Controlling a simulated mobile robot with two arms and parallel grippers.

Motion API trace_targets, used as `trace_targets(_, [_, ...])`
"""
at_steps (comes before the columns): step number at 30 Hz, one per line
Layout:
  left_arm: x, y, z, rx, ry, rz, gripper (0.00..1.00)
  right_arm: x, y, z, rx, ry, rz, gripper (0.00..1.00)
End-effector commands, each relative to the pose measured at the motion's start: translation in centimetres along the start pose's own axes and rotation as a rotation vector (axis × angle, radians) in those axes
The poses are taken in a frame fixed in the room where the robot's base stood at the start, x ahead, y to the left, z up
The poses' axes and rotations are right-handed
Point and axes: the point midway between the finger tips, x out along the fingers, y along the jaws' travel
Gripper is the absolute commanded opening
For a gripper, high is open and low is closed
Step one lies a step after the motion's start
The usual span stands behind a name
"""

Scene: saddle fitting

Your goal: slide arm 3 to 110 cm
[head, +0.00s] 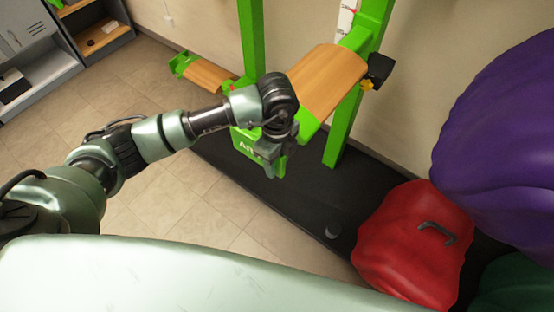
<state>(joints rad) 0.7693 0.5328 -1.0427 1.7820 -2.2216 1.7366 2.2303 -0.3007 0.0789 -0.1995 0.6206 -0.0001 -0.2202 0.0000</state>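A green upright frame stands at the top centre, with posts (343,135) and a white scale strip with red marks (347,20). A wooden-topped arm (328,78) slopes across the right post, with a black block (380,68) and a yellow piece (367,85) at its right end. A second wooden-topped arm (208,75) with green ends reaches left. I cannot read which is arm 3, nor the scale numbers. My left gripper (272,165) points down in front of the green lettered panel (246,143); its finger opening is unclear. My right gripper is out of view.
A black base mat (300,205) lies under the frame. A big red lumpy object (405,255) with a dark handle-like piece (437,232), and a purple one (505,130), crowd the right. Grey shelving (55,70) stands far left. Tiled floor (190,205) is clear.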

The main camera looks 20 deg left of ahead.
Motion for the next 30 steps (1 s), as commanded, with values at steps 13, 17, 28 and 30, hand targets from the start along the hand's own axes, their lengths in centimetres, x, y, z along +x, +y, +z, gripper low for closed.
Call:
trace_targets(13, [0.52, -0.01, -0.03, 0.001, 0.0, -0.001, 0.09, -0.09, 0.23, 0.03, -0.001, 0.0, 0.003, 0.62])
trace_targets(17, [0.51, -0.01, -0.02, 0.001, 0.0, -0.001, 0.0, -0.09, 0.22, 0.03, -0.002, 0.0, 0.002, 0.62])
trace_targets(28, [0.48, -0.02, -0.02, 0.001, 0.0, -0.001, 0.0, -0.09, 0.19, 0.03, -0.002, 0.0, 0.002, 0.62])
trace_targets(30, [0.48, -0.02, -0.02, 0.001, 0.001, -0.001, 0.0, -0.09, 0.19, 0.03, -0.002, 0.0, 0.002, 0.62])
